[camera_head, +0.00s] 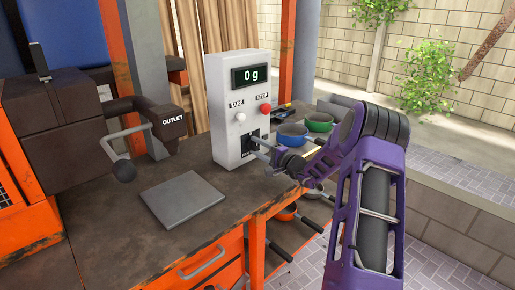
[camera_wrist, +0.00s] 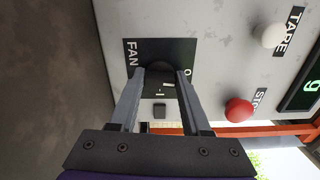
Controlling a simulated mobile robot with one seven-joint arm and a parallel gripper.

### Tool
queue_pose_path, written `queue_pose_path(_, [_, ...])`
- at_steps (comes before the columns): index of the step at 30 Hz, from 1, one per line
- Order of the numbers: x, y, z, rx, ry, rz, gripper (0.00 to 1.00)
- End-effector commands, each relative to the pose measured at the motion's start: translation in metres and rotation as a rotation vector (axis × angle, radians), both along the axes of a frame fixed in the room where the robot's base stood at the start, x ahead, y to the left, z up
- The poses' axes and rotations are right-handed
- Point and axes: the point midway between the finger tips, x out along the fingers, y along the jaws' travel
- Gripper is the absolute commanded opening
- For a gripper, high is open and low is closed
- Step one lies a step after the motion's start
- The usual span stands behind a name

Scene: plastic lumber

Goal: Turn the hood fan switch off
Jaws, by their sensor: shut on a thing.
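The white control box (camera_head: 232,105) stands on the workbench and reads "0 g" on its display. The black fan switch (camera_wrist: 160,72) sits low on its front, on a dark plate (camera_wrist: 180,48) lettered "FAN" in the wrist view. My gripper (camera_wrist: 161,76) reaches the switch from the front, with one finger on each side of its dark knob, shut on it. In the head view my gripper (camera_head: 257,142) touches the lower front of the box and partly hides the switch.
A white TARE button (camera_head: 240,117) and red STOP button (camera_head: 265,109) sit above the switch. A flat scale plate (camera_head: 184,199) lies before the box. The brown OUTLET machine (camera_head: 70,125) stands left. Blue (camera_head: 292,134) and green (camera_head: 319,122) pans are behind my gripper.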

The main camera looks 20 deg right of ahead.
Motion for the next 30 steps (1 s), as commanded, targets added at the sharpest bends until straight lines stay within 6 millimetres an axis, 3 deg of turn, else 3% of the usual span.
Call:
queue_pose_path(23, [-0.0004,-0.0008,-0.0009,-0.103,-0.036,-0.001,0.0])
queue_pose_path(24, [-0.0004,-0.0008,-0.0009,-0.103,-0.036,-0.001,0.49])
queue_pose_path(29, [-0.0002,-0.0006,-0.0006,-0.103,-0.036,-0.001,0.78])
queue_pose_path(30, [-0.0002,-0.0006,-0.0006,-0.102,-0.036,-0.001,0.78])
